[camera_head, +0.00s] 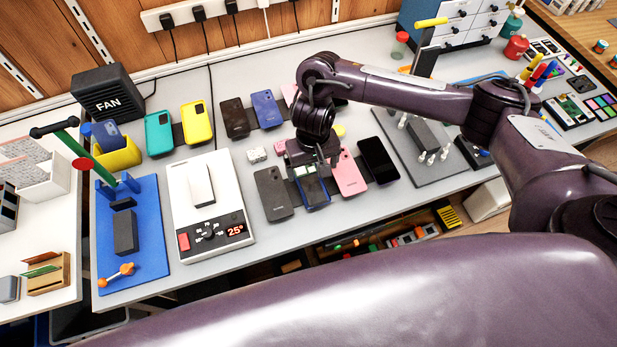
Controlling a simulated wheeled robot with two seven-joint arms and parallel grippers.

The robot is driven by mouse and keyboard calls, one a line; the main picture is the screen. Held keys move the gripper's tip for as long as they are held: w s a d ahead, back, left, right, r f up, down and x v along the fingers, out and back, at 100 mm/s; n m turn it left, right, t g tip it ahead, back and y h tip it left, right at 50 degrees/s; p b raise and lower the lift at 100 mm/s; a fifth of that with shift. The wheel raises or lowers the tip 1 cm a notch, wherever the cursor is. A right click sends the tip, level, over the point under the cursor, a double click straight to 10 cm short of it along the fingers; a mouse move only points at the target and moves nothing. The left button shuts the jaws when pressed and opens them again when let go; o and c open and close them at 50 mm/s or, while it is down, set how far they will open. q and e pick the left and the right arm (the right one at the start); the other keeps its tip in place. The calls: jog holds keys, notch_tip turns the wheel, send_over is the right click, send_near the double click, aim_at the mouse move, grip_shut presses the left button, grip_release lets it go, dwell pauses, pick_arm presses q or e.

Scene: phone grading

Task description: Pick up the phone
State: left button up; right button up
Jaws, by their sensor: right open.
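Several phones lie in two rows on the grey bench. The front row has a dark grey phone (273,193), a dark blue-edged phone (316,194), a pink phone (348,175) and a black phone (379,160). The back row has a dark brown phone (234,118), a blue phone (267,109) and others partly hidden by my arm. My right gripper (307,168) is open and points down over the blue-edged phone, covering its upper part. I cannot tell whether the fingers touch it. My left gripper is not in view.
A white heating plate (238,205) bears a pale slab, left of the phones. A blue mat (148,268) lies farther left, and a grey mat with a clamped block (425,135) is to the right.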

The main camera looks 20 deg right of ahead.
aim_at(309, 181)
jog(key=f, duration=0.4)
jog(key=shift+w+a+f, duration=0.2)
jog(key=shift+w+f, duration=0.15)
jog(key=shift+f, duration=0.65)
jog(key=c, duration=1.1)
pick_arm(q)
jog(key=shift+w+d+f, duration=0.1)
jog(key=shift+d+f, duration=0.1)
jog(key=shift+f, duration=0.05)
pick_arm(e)
jog(key=shift+c, duration=0.2)
jog(key=shift+r, duration=0.2)
